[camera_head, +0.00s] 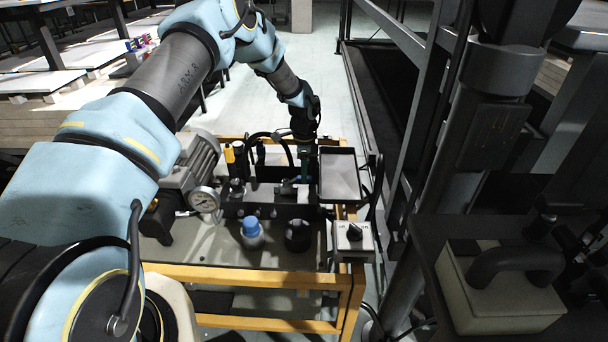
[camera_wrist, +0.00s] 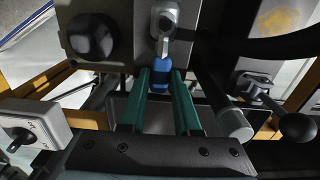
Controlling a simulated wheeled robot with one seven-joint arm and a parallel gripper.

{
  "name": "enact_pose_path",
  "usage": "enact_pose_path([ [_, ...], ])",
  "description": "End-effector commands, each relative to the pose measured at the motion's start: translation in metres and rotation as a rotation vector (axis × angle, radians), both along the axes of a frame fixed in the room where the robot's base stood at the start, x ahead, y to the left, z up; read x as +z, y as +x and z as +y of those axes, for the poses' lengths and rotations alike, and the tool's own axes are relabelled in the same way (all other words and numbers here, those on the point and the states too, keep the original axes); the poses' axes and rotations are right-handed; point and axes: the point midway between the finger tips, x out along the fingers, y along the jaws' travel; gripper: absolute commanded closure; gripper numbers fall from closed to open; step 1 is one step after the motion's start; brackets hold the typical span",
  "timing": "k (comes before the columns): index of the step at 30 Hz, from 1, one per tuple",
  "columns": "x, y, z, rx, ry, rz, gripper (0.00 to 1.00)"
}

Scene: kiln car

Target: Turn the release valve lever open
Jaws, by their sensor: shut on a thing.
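The release valve lever (camera_wrist: 163,22) is a silver arm with a blue grip (camera_wrist: 160,84), at the top middle of the wrist view. My gripper (camera_wrist: 160,76) has green fingers, one on each side of the blue grip, and is shut on it. The lever's pivot sits on a grey block (camera_wrist: 120,42). In the head view my gripper (camera_head: 305,165) points down at the back of the hydraulic unit, beside the shallow tray. Its fingertips and the lever are too small and dark there to show the grip clearly.
A second lever with a black ball (camera_wrist: 298,128) and a round black knob (camera_wrist: 92,38) flank the grip.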

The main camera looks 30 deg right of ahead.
Motion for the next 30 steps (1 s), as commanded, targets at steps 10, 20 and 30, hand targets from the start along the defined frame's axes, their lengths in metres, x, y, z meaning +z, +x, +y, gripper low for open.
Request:
enact_pose_path([
  [10, 0.0, 0.0, -0.001, 0.005, -0.004, 0.001, 0.61],
  [20, 0.0, 0.0, -0.001, 0.003, -0.002, 0.0, 0.39],
  [30, 0.023, 0.001, -0.001, 0.002, -0.005, -0.003, 0.39],
])
